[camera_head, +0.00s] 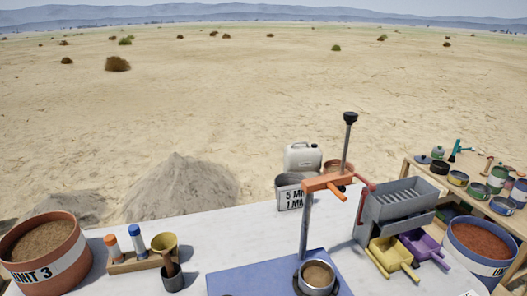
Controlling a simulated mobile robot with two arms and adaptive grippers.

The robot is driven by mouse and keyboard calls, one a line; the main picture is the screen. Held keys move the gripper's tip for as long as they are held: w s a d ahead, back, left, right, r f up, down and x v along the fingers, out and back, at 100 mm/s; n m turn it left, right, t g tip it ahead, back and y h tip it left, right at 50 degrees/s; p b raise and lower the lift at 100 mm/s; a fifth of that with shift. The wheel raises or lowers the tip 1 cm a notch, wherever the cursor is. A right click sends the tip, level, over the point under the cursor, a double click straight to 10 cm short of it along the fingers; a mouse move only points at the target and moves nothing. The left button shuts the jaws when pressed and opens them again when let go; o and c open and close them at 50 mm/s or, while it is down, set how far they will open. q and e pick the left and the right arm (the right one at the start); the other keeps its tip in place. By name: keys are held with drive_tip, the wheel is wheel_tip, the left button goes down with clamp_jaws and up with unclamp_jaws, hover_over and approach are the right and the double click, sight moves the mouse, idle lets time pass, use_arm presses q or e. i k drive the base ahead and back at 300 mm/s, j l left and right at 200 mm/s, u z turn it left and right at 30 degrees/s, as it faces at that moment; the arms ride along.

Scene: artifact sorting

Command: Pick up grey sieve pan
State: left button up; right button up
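A round grey pan (302,280) holding brown sand sits on the blue mat (243,277) near the front edge of the view. It looks like the grey sieve pan. It stands close to the grey post of an orange-topped stand (322,183). The bottom of the pan is close to the lower edge of the view. Neither of my grippers shows in this view, and nothing is seen touching the pan.
The stand's post and tall black-knobbed rod rise behind the pan. A grey hopper (385,213) with yellow (388,250) and purple scoops (424,243) is to the right. Tubs marked UNIT 3 (72,269) and a blue one (452,250) flank the white table.

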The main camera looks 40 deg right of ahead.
sight(316, 278)
drive_tip(key=z, duration=1.6)
drive_tip(key=l+u, duration=0.3)
drive_tip(key=l, duration=0.35)
drive_tip(key=l+u, duration=0.3)
drive_tip(key=l, duration=0.35)
